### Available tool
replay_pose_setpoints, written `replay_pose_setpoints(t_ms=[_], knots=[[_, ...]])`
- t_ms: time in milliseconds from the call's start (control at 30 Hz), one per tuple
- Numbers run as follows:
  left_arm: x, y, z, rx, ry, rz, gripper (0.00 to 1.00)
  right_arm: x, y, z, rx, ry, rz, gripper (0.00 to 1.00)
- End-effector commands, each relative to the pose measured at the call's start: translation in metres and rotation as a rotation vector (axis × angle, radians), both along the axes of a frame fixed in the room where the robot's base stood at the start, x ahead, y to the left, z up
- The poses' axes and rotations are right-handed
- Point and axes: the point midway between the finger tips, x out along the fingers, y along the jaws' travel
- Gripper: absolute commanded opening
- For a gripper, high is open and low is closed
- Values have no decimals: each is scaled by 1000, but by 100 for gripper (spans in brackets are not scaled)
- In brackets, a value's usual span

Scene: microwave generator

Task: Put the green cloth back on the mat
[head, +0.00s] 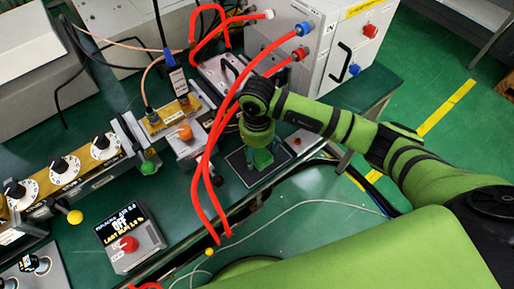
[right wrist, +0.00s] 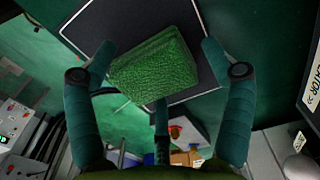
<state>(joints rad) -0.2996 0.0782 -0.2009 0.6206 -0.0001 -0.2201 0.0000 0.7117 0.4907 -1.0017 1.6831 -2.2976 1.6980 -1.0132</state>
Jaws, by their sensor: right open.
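The green cloth (head: 263,159) is a thick folded block directly below my right gripper (head: 258,142). In the right wrist view the cloth (right wrist: 155,65) lies over the dark mat (right wrist: 125,18) with a pale border. In the head view the mat (head: 239,166) lies on the bench near its front edge, partly hidden by the gripper and cloth. My right gripper (right wrist: 158,58) is open, its fingers spread on both sides of the cloth. The cloth appears to rest on the mat, close to one edge. My left gripper is out of view.
Red cables (head: 206,165) arch close to the left of my right gripper. A white cabinet (head: 327,45) with red and blue knobs stands behind. A display box (head: 130,239) with a red button is at the front left. The bench edge is just in front of the mat.

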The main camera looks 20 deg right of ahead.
Motion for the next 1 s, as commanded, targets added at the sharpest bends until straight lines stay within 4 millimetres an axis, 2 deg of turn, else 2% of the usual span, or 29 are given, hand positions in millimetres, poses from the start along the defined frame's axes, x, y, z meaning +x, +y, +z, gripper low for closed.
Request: replay_pose_setpoints(t_ms=[67,167,400,600,800,1000], knots=[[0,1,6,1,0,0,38,0,0,6,1,0,0,82],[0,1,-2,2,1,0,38,2,0,17,1,-6,0,82],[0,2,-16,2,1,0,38,2,0,70,1,-9,1,82],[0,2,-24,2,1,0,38,1,0,105,0,-4,0,82],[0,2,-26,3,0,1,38,0,0,121,0,0,0,82],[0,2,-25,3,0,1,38,0,0,123,0,0,0,82]])
